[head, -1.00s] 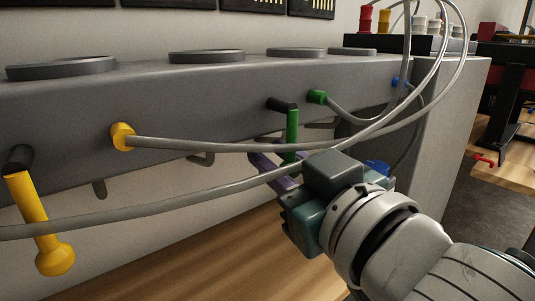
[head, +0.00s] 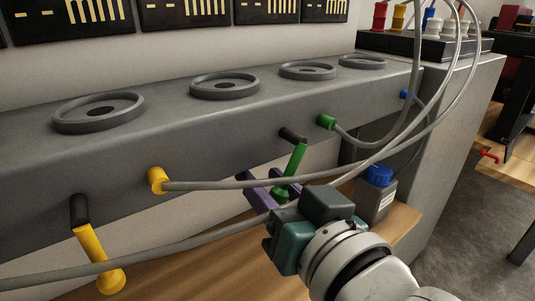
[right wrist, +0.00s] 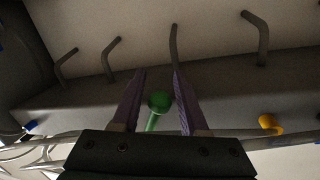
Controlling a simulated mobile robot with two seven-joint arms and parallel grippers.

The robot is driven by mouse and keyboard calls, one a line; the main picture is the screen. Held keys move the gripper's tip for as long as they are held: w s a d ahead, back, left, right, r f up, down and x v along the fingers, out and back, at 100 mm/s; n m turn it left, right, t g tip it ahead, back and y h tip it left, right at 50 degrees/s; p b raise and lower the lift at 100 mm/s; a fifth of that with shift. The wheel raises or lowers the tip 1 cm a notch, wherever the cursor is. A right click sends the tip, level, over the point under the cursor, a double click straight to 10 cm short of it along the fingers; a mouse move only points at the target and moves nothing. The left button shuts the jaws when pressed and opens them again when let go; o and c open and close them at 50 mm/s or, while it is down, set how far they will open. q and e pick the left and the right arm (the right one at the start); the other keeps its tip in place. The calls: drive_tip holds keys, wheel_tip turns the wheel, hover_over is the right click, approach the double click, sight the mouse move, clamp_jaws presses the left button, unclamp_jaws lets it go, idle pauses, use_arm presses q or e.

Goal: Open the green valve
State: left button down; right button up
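The green valve handle (head: 291,170) hangs from a black pivot on the front of the grey rail and slants down to the left in the head view. My right gripper (head: 262,188) is at its lower end, with purple fingers. In the right wrist view the handle's round green end (right wrist: 159,101) lies between the two fingers (right wrist: 160,95), with a visible gap on each side, so the gripper looks open around it. My wrist and a grey hose partly hide this spot in the head view. My left gripper is out of view.
Grey hoses cross in front of the rail (head: 200,150) from the yellow connector (head: 157,180) and green connector (head: 326,121). A yellow valve handle (head: 100,262) hangs at left. A blue-capped bottle (head: 375,195) stands on the wooden surface right of my gripper. Bent hooks (right wrist: 258,35) show in the wrist view.

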sight(284, 201)
drive_tip(key=shift+o, duration=0.7)
drive_tip(key=shift+s+d, duration=0.1)
drive_tip(key=shift+s, duration=0.1)
drive_tip(key=p+v, duration=0.3)
drive_tip(key=v, duration=0.5)
drive_tip(key=shift+s+d+r+p, duration=0.1)
drive_tip(key=shift+s+d+p, duration=0.05)
drive_tip(key=shift+s+p, duration=0.2)
drive_tip(key=shift+s+d, duration=0.2)
drive_tip(key=shift+s, duration=0.1)
